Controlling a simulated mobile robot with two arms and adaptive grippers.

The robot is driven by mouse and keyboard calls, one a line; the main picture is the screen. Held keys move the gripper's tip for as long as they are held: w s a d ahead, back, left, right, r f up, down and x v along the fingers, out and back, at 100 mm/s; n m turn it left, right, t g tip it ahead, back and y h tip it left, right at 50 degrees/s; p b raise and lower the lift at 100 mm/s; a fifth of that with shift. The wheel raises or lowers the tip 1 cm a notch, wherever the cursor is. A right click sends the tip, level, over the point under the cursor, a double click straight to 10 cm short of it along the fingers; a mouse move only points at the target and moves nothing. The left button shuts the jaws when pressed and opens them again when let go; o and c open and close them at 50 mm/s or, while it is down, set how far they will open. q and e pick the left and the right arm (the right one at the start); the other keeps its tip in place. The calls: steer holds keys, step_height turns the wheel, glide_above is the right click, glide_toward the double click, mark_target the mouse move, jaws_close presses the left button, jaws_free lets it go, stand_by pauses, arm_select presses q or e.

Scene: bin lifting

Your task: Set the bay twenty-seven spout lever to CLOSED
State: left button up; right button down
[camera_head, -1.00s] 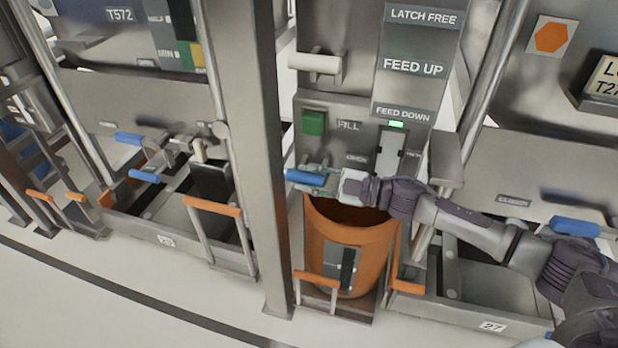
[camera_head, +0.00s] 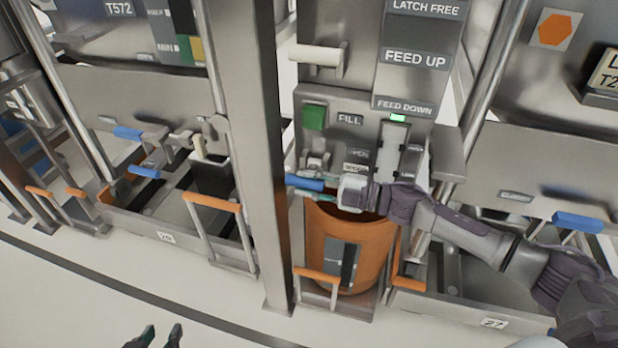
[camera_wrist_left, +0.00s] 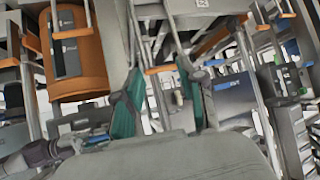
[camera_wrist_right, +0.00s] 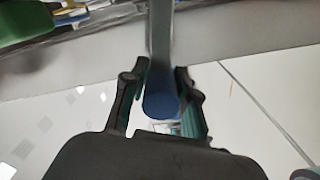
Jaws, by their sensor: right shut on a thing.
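My right gripper (camera_head: 325,189) is shut on a blue lever handle (camera_head: 303,183), which sticks out in front of the panel above an orange bin (camera_head: 372,243). In the right wrist view, the two fingers (camera_wrist_right: 162,100) sit on either side of the round blue handle end (camera_wrist_right: 160,105). Small labels (camera_head: 356,160) show above the gripper, too blurred to read surely. A plate reading 27 (camera_head: 493,323) is on the low tray right of the bin. My left gripper (camera_head: 156,338) is open and empty at the bottom edge; its fingers (camera_wrist_left: 158,100) stand apart in the left wrist view.
A steel post (camera_head: 245,150) stands just left of the held handle. Another blue handle (camera_head: 578,222) shows at the right, near a label that seems to read CLOSED (camera_head: 515,196). An orange-topped rail (camera_head: 317,276) stands before the bin. The floor (camera_head: 80,290) at lower left is clear.

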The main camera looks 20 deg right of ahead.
arm_select(q)
steer(key=d+r+t+h+b, duration=0.1)
steer(key=r+t+h+b, duration=0.1)
steer(key=r+t, duration=0.5)
steer(key=w+d+r+t+h+b, duration=0.1)
steer(key=d+r+t+h+b, duration=0.1)
steer(key=r+t, duration=0.6)
steer(key=shift+d+r+m+h+b, duration=0.3)
steer(key=shift+r+h+b, duration=0.35)
steer(key=shift+r, duration=2.65)
arm_select(e)
step_height(320, 180, down, 6)
steer(key=n, duration=0.8)
steer(key=shift+w+d, duration=0.25)
steer(key=shift+w, duration=0.05)
steer(key=shift+f, duration=0.15)
steer(key=c, duration=0.9)
jaws_free()
steer(key=v, duration=1.2)
